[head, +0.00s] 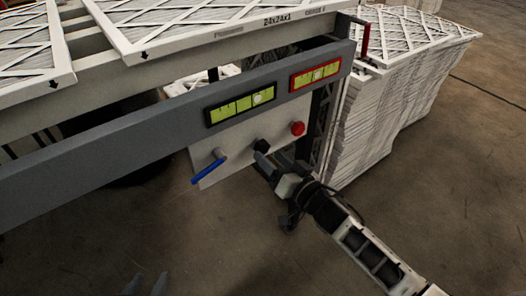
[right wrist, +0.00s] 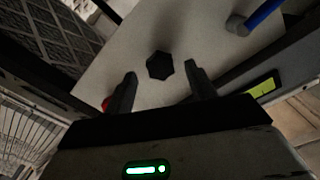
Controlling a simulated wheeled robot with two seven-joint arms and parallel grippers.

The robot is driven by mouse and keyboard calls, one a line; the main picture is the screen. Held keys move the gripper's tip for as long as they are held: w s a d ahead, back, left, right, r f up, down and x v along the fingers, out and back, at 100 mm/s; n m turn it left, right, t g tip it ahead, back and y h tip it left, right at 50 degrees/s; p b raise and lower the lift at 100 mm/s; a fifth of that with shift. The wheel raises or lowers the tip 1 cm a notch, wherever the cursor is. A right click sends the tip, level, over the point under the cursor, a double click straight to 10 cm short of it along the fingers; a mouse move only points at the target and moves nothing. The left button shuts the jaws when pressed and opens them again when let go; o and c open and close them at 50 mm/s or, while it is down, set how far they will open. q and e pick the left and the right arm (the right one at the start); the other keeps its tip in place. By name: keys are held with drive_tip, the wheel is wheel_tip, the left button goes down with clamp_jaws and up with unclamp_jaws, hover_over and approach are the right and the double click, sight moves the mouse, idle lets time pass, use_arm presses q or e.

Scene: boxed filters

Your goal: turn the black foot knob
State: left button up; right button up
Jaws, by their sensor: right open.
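The black foot knob (head: 261,145) sits on a pale panel (head: 215,172) under a grey beam, between a blue lever and a red knob. It looks six-sided in the right wrist view (right wrist: 160,65). My right gripper (head: 270,160) is open just in front of the panel, close to the black knob. In the right wrist view its fingertips (right wrist: 160,77) stand on either side of the knob, with gaps; I see no contact.
A blue lever (head: 208,170) is left of the knob and a red knob (head: 298,128) right of it. Black-framed (head: 240,103) and red-framed (head: 315,75) level gauges are on the grey beam (head: 100,150) above. Stacked filters (head: 385,115) stand at right. Floor in front is clear.

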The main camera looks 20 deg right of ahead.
sight(264, 151)
drive_tip(key=x, duration=0.3)
drive_tip(key=shift+f, duration=0.1)
drive_tip(key=shift+w+a, duration=0.25)
drive_tip(key=shift+w, duration=0.3)
drive_tip(key=c, duration=1)
